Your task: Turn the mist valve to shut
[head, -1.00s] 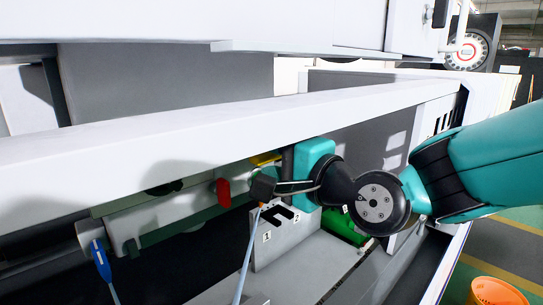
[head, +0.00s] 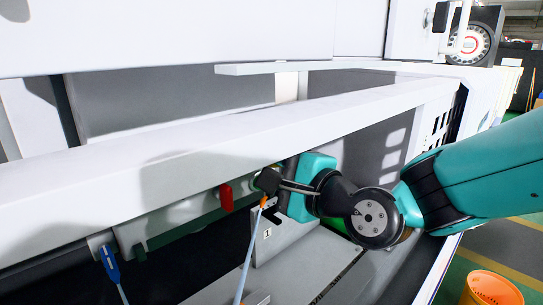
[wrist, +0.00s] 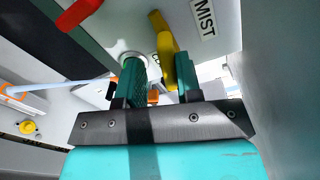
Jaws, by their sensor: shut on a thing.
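The mist valve's yellow lever (wrist: 166,45) shows in the wrist view, beside a white label reading MIST (wrist: 204,18). It runs from the top of the picture down between the fingers of my gripper (wrist: 161,78). My gripper is shut on the lever's near part, with a green finger on each side. In the head view my gripper's teal body (head: 314,188) is under the long light rail, and the yellow lever is hidden. The valve's pivot cannot be made out.
A red lever (head: 226,197) hangs left of my gripper; it also shows in the wrist view (wrist: 78,13). A blue lever or handle (head: 110,264) hangs farther left. A pale blue hose (head: 250,245) runs close by my gripper. The light rail (head: 200,140) is close above.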

